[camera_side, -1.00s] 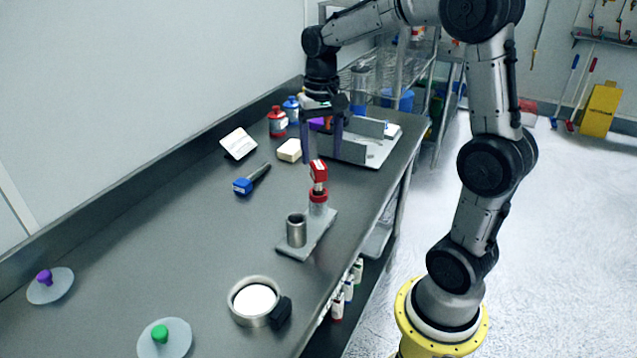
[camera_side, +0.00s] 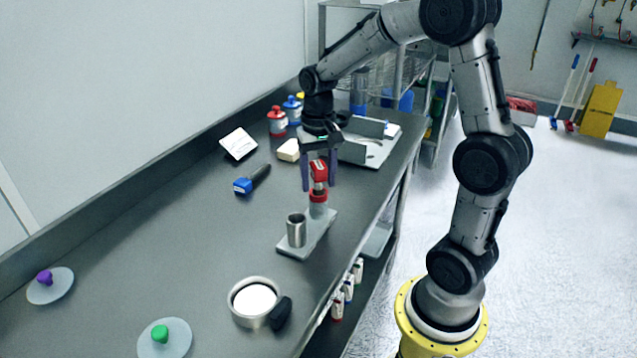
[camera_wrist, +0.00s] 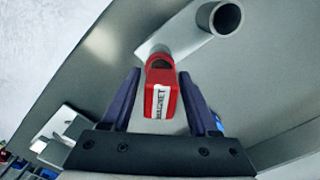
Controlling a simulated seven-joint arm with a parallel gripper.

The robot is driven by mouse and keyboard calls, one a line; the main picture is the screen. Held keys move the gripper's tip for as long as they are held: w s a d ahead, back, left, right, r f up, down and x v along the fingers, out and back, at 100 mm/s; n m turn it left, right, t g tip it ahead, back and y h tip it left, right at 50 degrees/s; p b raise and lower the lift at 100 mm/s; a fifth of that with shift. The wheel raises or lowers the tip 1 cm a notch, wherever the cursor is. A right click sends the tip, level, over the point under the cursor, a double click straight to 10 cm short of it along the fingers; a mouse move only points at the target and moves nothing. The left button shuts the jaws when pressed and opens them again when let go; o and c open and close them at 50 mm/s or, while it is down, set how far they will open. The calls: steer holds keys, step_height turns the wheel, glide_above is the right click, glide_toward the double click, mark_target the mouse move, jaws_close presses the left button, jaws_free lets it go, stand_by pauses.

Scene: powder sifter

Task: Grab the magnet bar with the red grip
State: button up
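The magnet bar with the red grip (camera_side: 318,172) stands upright in a red-collared holder on a grey stand plate (camera_side: 316,243). Its red grip, with a white label reading MAGNET, also shows in the wrist view (camera_wrist: 161,92). My gripper (camera_side: 319,187) points down with its fingers on either side of the red grip. In the wrist view my gripper (camera_wrist: 160,95) is open, with a gap between each finger and the grip. An empty metal cup (camera_side: 296,230) stands on the same plate, and it shows at the top of the wrist view (camera_wrist: 226,18).
A blue-gripped bar (camera_side: 250,180) lies to the left. A white block (camera_side: 289,150), a red-capped bottle (camera_side: 277,122) and a grey tray (camera_side: 385,148) are further back. A sieve with white powder (camera_side: 255,302) and two knobbed lids (camera_side: 164,340) are in front. The bench's middle left is clear.

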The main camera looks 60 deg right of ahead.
jaws_close()
steer(key=shift+r, duration=0.1)
